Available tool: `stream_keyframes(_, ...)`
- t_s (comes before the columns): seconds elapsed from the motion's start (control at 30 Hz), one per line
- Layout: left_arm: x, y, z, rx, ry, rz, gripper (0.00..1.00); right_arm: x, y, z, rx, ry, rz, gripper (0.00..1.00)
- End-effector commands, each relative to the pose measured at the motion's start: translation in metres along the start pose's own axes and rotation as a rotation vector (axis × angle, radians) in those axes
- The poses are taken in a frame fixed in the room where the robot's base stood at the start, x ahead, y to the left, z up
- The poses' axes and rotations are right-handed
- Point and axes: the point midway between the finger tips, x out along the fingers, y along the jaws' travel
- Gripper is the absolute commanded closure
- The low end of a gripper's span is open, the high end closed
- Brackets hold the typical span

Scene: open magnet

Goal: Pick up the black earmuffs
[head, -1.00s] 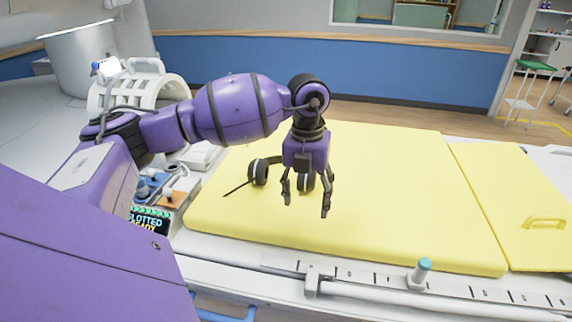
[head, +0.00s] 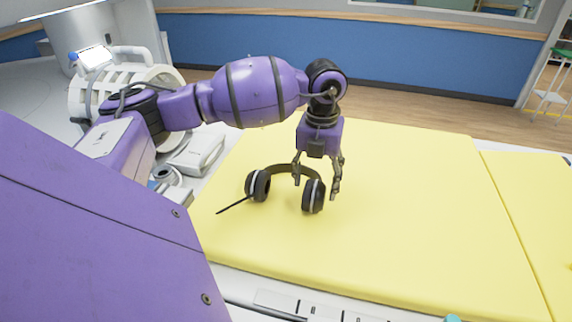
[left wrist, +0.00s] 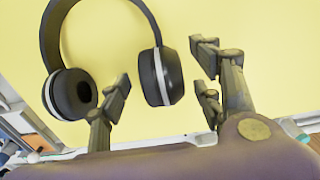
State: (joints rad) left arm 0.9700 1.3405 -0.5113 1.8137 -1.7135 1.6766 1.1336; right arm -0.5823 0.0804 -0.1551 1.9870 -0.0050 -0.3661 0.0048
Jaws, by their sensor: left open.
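The black earmuffs (head: 313,196) lie on the yellow pad, with two round cups joined by a dark band and a thin boom pointing to the left. My left gripper (head: 317,190) points down over the right-hand cup and hides part of the band in the head view. In the left wrist view the earmuffs (left wrist: 165,77) are at the upper left, and the right-hand cup appears between the fingers of my left gripper (left wrist: 165,85). The fingers are apart and hold nothing. I cannot tell the exact height above the pad. My right gripper is not in view.
The yellow pad (head: 420,220) covers the bed and is otherwise clear to the right. A white coil frame (head: 85,95) and white equipment (head: 196,152) stand to the left. A white bed rail edge (head: 290,303) runs along the front.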

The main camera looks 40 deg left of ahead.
Motion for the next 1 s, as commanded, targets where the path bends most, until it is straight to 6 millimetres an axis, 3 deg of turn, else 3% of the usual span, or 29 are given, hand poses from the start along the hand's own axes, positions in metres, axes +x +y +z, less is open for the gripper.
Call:
stream_keyframes(0.37, 0.046, -0.001, -0.009, -0.001, -0.001, -0.002, 0.41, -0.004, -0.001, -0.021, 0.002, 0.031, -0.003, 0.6)
stream_keyframes(0.6, 0.05, -0.001, -0.009, 0.0, -0.002, -0.001, 0.41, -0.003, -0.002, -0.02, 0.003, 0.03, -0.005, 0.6)
stream_keyframes(1.0, 0.049, -0.001, -0.009, 0.0, -0.002, -0.001, 0.93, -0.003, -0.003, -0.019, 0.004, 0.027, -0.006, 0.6)
